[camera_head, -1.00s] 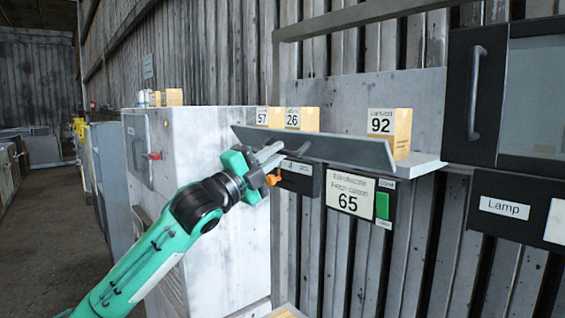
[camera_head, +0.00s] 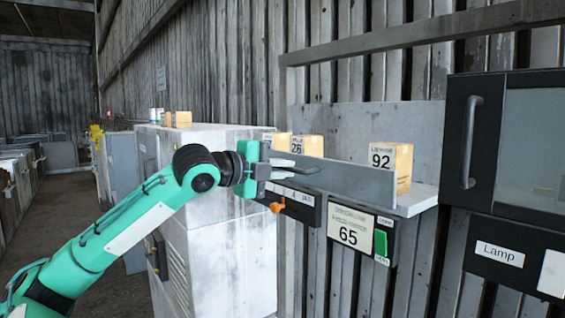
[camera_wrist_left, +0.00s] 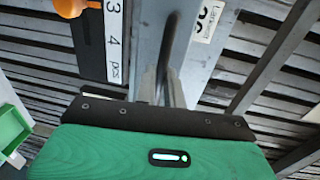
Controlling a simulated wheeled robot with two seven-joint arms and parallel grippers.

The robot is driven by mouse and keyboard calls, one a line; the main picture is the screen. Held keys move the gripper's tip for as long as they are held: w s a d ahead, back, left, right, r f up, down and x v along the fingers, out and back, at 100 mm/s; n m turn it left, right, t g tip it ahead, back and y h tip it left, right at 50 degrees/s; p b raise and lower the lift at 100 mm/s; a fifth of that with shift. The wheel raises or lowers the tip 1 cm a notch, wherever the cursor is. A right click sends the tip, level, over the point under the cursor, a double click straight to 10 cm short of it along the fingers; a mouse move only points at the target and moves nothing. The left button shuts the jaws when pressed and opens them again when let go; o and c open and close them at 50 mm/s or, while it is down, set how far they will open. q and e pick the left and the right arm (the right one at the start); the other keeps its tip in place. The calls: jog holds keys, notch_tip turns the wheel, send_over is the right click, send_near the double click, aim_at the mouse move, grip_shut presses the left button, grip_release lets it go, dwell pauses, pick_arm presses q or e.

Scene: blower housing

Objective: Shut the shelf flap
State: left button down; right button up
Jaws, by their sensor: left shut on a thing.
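The shelf flap (camera_head: 350,180) is a long grey panel along the front edge of the shelf (camera_head: 415,199). It stands close to upright and hides the lower part of the boxes behind it. My left gripper (camera_head: 303,170) is at the flap's front, left of its middle, shut on its handle. In the left wrist view the fingers (camera_wrist_left: 165,88) close around the dark handle bar (camera_wrist_left: 177,45), against the grey flap (camera_wrist_left: 148,38). My right gripper is in neither view.
Boxes marked 92 (camera_head: 403,162) and 26 (camera_head: 309,145) stand on the shelf. Below are an orange knob (camera_head: 277,207), a sign reading 65 (camera_head: 350,229) and a green switch (camera_head: 380,242). A dark cabinet (camera_head: 460,135) is at right, a white cabinet (camera_head: 220,240) behind my arm.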

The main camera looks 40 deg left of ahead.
pick_arm(q)
jog(key=shift+w+r+g+p, duration=0.15)
jog(key=shift+r+g+p, duration=0.2)
jog(key=shift+g+p, duration=0.2)
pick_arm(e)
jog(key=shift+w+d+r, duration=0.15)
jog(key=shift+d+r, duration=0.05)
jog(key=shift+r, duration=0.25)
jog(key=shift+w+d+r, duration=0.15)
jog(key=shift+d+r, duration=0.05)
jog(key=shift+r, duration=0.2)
pick_arm(q)
jog(key=c, duration=1.5)
grip_release()
jog(key=shift+w, duration=0.1)
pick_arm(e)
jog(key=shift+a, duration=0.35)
pick_arm(q)
jog(key=shift+f, duration=0.1)
